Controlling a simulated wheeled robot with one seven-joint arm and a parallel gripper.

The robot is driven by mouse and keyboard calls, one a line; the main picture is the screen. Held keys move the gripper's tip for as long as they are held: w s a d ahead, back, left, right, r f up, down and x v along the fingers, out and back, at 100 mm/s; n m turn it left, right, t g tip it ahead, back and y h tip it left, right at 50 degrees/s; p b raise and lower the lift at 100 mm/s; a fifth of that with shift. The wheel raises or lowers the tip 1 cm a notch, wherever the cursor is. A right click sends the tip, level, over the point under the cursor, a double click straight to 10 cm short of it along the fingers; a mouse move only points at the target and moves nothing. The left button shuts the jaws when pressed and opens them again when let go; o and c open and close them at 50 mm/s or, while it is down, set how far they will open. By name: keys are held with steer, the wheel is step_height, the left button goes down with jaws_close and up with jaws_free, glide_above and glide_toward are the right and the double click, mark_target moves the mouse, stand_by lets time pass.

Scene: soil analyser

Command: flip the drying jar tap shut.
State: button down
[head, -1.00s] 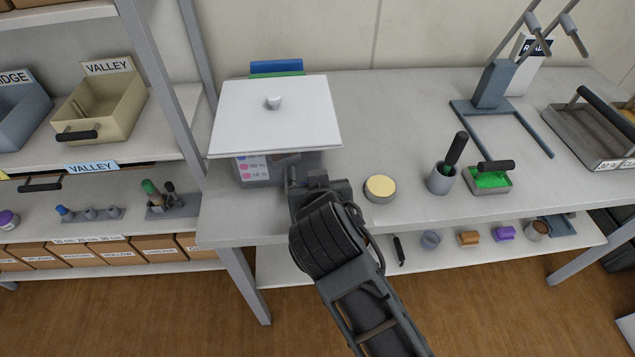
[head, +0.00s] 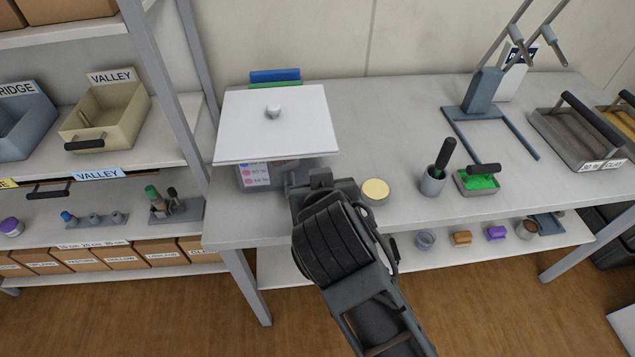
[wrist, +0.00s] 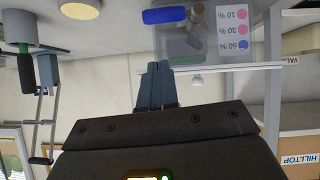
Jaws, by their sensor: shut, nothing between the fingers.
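The drying jar (head: 290,175) is a see-through box under a square white lid (head: 240,125) with a small knob. It stands at the left end of the bench. In the wrist view the jar (wrist: 207,48) shows upside down, with the lid edge-on (wrist: 235,68). A rounded blue bar (wrist: 164,15) shows at the jar's near side. It may be the tap handle; its position, open or shut, I cannot tell. My gripper (wrist: 153,68) is shut and empty, close to the jar's front. In the head view my wrist hides the fingertips and that side of the jar.
A percent card (wrist: 233,30) with coloured dots is at the jar. A pale-yellow-topped round tin (head: 375,191) stands just right of my wrist. A grey cup (head: 432,182) and green-filled tray (head: 478,183) stand farther right. A shelf post (head: 180,110) rises left of the bench.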

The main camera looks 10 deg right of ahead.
steer(key=v, duration=0.6)
steer(key=shift+s+r, duration=0.1)
stand_by(0.3)
steer(key=s+d+f+n+t+y, duration=0.1)
steer(key=s+d+f, duration=0.3)
steer(key=s, duration=0.4)
steer(key=s+d+f+y, duration=0.1)
steer(key=s+d+f, duration=0.35)
steer(key=s, duration=0.45)
steer(key=s+d+r+t, duration=0.1)
steer(key=s+d+r, duration=0.1)
steer(key=s, duration=0.3)
steer(key=s+d+r, duration=0.2)
steer(key=s+r, duration=0.1)
steer(key=s, duration=0.3)
steer(key=s+d+r+m+t+h, duration=0.1)
steer(key=s+d+r, duration=0.1)
steer(key=s, duration=0.3)
steer(key=shift+s+d+r+t, duration=0.3)
steer(key=shift+d+r, duration=0.1)
steer(key=shift+r, duration=0.3)
